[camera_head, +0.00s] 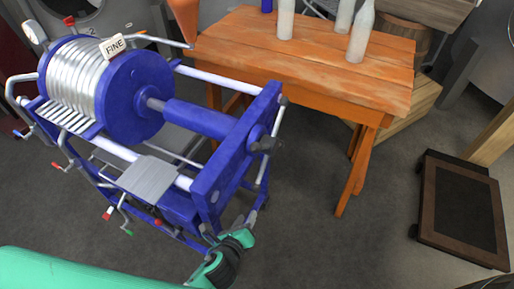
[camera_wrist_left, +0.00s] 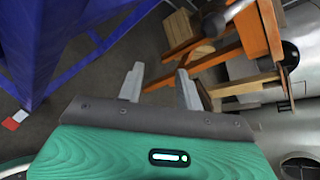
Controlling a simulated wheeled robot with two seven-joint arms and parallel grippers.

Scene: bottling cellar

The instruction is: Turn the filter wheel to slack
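The filter press (camera_head: 190,150) is a blue frame on the left of the head view, with a stack of pale plates (camera_head: 75,85) and a "FINE" tag (camera_head: 113,46). A dark, lobed handle (camera_head: 266,145), which looks like the filter wheel, sits on the outer face of its right end plate. A dark knob (camera_wrist_left: 207,25), probably the same wheel, shows at the top of the left wrist view. My left gripper (camera_head: 224,229) is below the wheel, near the foot of the end plate and apart from the wheel. Its two fingers (camera_wrist_left: 160,85) are spread and empty. My right gripper is not in view.
An orange wooden table (camera_head: 300,70) with several pale bottles (camera_head: 361,32) stands behind the press. A dark wheeled platform (camera_head: 462,212) is at the right. Small red and green valve handles (camera_head: 107,214) stick out from the press's near side. Floor between press and platform is clear.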

